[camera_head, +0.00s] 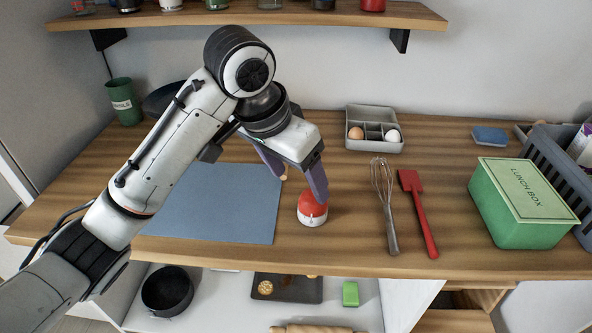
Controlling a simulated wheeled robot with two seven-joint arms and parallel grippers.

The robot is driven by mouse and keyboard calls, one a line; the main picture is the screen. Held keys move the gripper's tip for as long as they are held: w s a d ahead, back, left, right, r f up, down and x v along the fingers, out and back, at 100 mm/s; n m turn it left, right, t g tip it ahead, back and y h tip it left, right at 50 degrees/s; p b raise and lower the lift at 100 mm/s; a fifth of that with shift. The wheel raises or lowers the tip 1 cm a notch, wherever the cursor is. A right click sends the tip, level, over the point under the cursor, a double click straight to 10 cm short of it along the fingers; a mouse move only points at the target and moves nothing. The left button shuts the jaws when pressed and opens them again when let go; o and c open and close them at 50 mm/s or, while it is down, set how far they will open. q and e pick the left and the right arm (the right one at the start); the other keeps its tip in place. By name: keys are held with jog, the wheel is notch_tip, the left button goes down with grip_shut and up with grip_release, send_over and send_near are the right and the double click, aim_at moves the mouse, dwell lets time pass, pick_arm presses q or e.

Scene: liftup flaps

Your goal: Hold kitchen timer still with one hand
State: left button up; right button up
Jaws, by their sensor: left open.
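The kitchen timer (312,210) is a small dome with a red top and a white base. It stands upright on the wooden counter, just right of the blue mat. My left gripper (299,183) reaches down from above, with its purple fingers apart. One finger is close above and partly in front of the timer's top; the other is further left, over the mat's edge. I cannot tell whether a finger touches the timer. My right gripper is not in the view.
A whisk (385,205) and a red spatula (418,212) lie right of the timer. A green lunch box (520,205) and a grey basket (560,165) stand at the right. An egg tray (373,128) is behind. The blue mat (225,205) lies left.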

aim_at(308, 199)
pick_arm(q)
jog(key=x, duration=1.1)
jog(key=shift+w, duration=0.1)
jog(key=c, duration=1.1)
jog(key=shift+c, duration=0.2)
jog(key=o, duration=0.9)
jog(key=c, duration=0.8)
